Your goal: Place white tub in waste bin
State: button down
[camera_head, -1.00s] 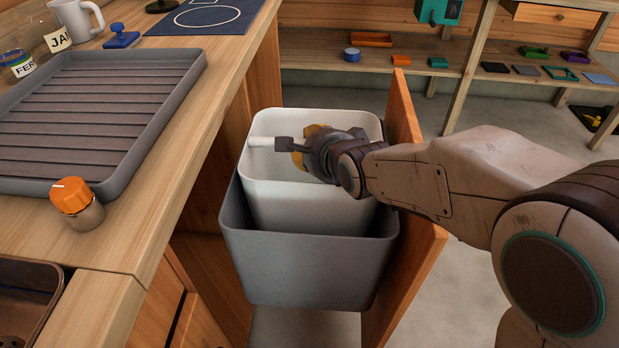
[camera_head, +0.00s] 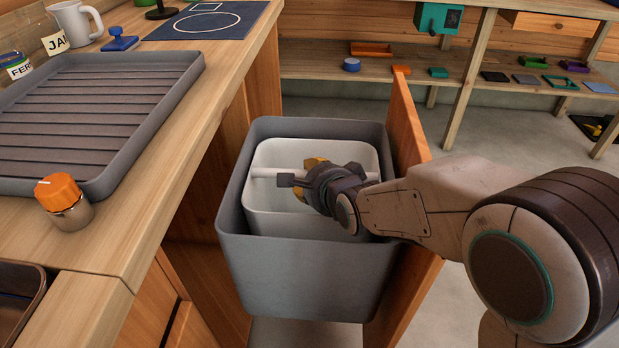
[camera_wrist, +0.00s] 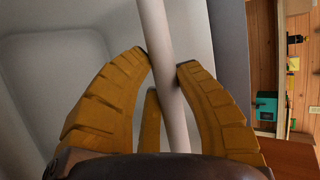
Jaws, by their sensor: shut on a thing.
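The white tub (camera_head: 262,212) is inside the grey waste bin (camera_head: 300,278), upright, its rim a little below the bin's rim. A white bar (camera_head: 264,173) runs across the tub's top. My gripper (camera_head: 300,180) is shut on this bar. In the wrist view, the yellow fingers of my gripper (camera_wrist: 165,72) close around the tub's bar (camera_wrist: 158,30), and the tub's inner wall (camera_wrist: 55,70) shows at the left. The tub's base is hidden inside the bin.
The bin stands in a pulled-out wooden drawer whose front panel (camera_head: 408,130) rises at its right. A counter at the left holds a ribbed grey tray (camera_head: 195,72) and an orange-capped shaker (camera_head: 62,195). Shelves (camera_head: 460,72) stand at the back. Open floor lies between.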

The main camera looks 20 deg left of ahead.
jog(key=c, duration=1)
grip_release()
jog(key=shift+o, duration=0.2)
jog(key=p+v, duration=0.3)
jog(key=v, duration=0.9)
jog(key=shift+p, duration=0.4)
jog(key=shift+r, duration=0.1)
